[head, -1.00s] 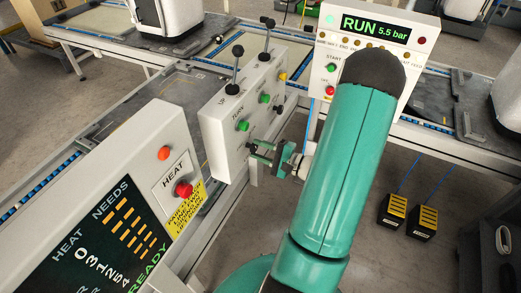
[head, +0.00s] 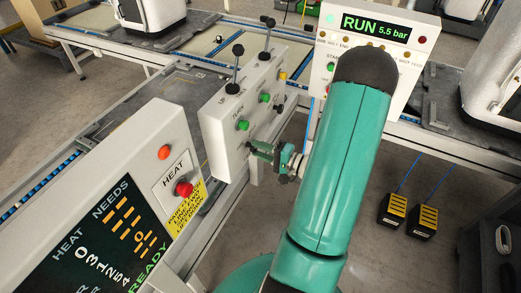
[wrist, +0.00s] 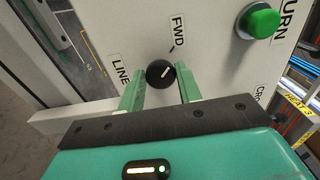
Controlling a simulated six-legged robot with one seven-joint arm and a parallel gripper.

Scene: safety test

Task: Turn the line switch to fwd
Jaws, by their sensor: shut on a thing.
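The line switch (wrist: 160,73) is a round black knob with a white pointer mark, on a pale panel, seen in the wrist view. The LINE label (wrist: 120,70) is left of it and the FWD label (wrist: 178,28) is above it, with a short dark tick below the lettering. The white mark slants up to the right. My gripper (wrist: 161,80) has its two green fingers on either side of the knob, shut on it. In the head view, my gripper (head: 262,150) is at the control box's lower front face, and the knob is hidden there.
The control box (head: 225,150) carries levers and green buttons; one green button (wrist: 259,24) is close to the upper right of the knob. The HEAT panel (head: 150,190) stands at left and the RUN panel (head: 370,45) behind my arm.

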